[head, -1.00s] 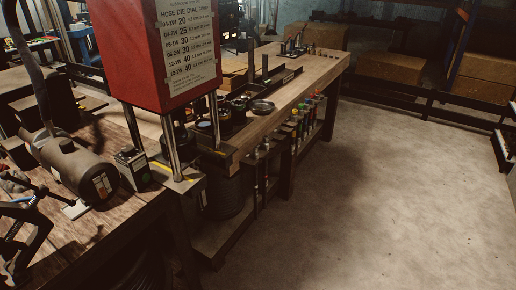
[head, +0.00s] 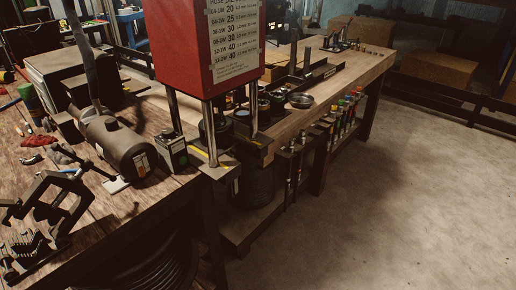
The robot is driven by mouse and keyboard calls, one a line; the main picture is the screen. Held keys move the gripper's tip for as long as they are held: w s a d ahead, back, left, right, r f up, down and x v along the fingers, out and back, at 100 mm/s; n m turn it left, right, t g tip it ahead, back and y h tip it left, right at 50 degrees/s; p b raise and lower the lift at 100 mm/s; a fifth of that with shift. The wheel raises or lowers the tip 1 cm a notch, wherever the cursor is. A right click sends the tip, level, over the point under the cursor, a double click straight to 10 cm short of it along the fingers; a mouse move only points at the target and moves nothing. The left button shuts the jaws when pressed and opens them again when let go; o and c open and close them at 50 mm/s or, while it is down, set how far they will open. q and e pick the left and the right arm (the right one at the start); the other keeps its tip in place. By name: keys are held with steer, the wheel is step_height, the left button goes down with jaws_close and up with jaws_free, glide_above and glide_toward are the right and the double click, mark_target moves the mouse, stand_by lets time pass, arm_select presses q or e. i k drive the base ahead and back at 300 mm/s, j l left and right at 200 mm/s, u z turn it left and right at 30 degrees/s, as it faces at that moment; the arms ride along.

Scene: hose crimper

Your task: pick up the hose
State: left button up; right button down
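Neither of my grippers shows in the head view. A dark ringed coil (head: 165,268), which looks like coiled hose, sits in shadow under the left bench, cut off by the lower picture edge. A thick black hose-like line (head: 80,50) rises in a curve from the dark cylinder (head: 125,148) on the left bench. I cannot tell which of these is the task's hose. The red crimper head (head: 205,45) with its label stands on bright posts in the middle.
The left wooden bench (head: 115,205) carries a black clamp-like tool (head: 55,205) and small tools. A long wooden bench (head: 350,75) with a round dish (head: 301,101) runs back to the right. Cardboard boxes (head: 440,67) lie behind a low rail. The concrete floor (head: 400,200) at right is clear.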

mark_target(299, 156)
steer(key=i+l+u, duration=0.25)
steer(key=i+l, duration=0.15)
steer(key=i, duration=0.3)
steer(key=i+l+u, duration=0.3)
steer(key=i+l, duration=0.25)
steer(key=i, duration=0.15)
